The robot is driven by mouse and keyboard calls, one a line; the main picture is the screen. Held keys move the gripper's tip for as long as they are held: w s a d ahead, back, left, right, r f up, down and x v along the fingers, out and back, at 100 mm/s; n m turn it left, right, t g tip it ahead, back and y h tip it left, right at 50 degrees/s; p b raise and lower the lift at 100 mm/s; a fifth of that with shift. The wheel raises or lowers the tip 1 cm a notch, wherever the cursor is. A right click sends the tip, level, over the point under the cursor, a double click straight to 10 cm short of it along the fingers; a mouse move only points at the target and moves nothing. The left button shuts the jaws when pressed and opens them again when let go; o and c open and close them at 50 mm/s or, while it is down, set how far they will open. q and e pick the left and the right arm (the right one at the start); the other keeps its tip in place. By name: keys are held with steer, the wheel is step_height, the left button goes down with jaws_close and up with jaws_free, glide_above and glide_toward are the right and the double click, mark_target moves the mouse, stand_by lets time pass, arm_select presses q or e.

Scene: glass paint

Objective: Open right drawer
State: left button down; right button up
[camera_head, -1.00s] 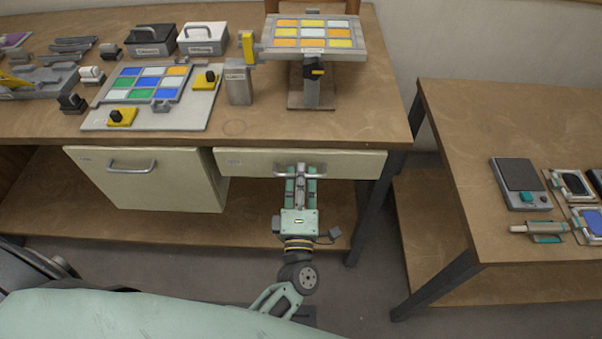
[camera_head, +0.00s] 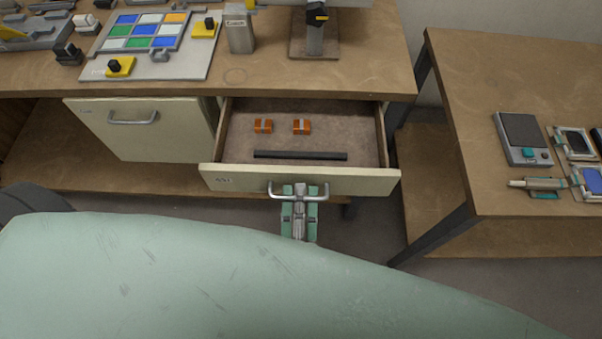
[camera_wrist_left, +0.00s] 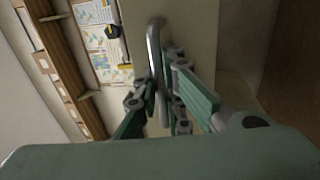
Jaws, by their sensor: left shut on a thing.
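The right drawer (camera_head: 230,181) of the workbench stands pulled out, with its inside in sight. Two small orange pieces and a dark bar (camera_head: 300,155) lie in it. Its metal handle (camera_head: 325,190) runs across the middle of the front. My left gripper (camera_head: 299,190) is shut on the handle from the front. In the left wrist view the handle (camera_wrist_left: 154,50) stands between the green fingers of the gripper (camera_wrist_left: 163,95). My right gripper is not in view.
The left cabinet (camera_head: 150,140) beside the drawer is shut. A second table (camera_head: 480,110) with a scale (camera_head: 522,138) and tools stands at the right, with a gap of floor between. On the workbench are a board of coloured tiles (camera_head: 145,32) and a stand (camera_head: 314,40).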

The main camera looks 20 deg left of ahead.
arm_select(q)
steer(key=shift+v, duration=0.8)
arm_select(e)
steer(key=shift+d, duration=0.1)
arm_select(q)
steer(key=shift+r, duration=0.1)
steer(key=c, duration=2.1)
jaws_free()
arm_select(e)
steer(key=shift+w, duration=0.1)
